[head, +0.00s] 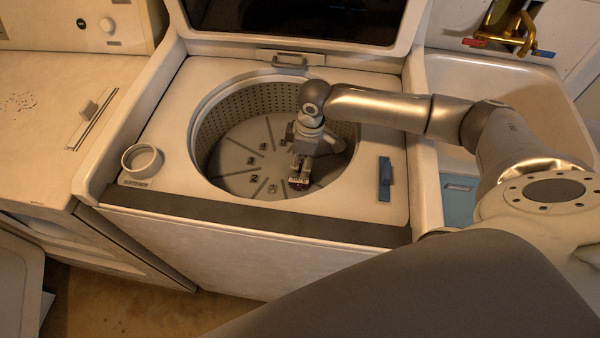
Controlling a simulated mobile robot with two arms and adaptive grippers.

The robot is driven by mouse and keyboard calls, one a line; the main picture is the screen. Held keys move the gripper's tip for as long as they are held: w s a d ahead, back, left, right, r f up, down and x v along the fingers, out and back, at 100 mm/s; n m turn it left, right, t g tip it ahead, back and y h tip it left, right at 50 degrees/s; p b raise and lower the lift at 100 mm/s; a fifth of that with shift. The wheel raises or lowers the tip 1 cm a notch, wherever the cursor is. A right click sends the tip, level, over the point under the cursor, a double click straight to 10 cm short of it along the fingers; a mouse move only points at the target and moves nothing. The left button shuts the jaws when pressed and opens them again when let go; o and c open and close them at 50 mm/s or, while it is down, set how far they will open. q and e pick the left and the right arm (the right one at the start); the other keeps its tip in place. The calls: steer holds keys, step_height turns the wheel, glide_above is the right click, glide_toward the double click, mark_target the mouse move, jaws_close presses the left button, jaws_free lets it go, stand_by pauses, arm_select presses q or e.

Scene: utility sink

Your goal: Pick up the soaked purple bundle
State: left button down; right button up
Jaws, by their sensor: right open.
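A small purple patch (298,185), which looks like the purple bundle, shows at the bottom of the open washer drum (240,150), toward its front. Most of it is hidden by my right gripper (300,172). That gripper reaches down into the drum from the right, with its open fingers right over the purple patch. I cannot tell whether the fingers touch it or whether it is wet. My left gripper is not in view.
The drum's perforated wall (225,120) surrounds my right gripper. The washer's raised lid (300,20) stands behind. A utility sink (520,85) with a brass faucet (515,35) is on the right. A round dispenser cup (142,158) and a blue handle (385,178) sit on the washer top.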

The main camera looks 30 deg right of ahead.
jaws_close()
steer(key=shift+r, duration=0.1)
steer(key=shift+w+r, duration=0.1)
steer(key=shift+r, duration=0.1)
step_height(320, 180, up, 8)
steer(key=shift+r, duration=0.25)
step_height(320, 180, up, 2)
steer(key=p, duration=0.1)
step_height(320, 180, up, 20)
steer(key=p, duration=2.2)
glide_above(301, 161)
steer(key=shift+r, duration=1.5)
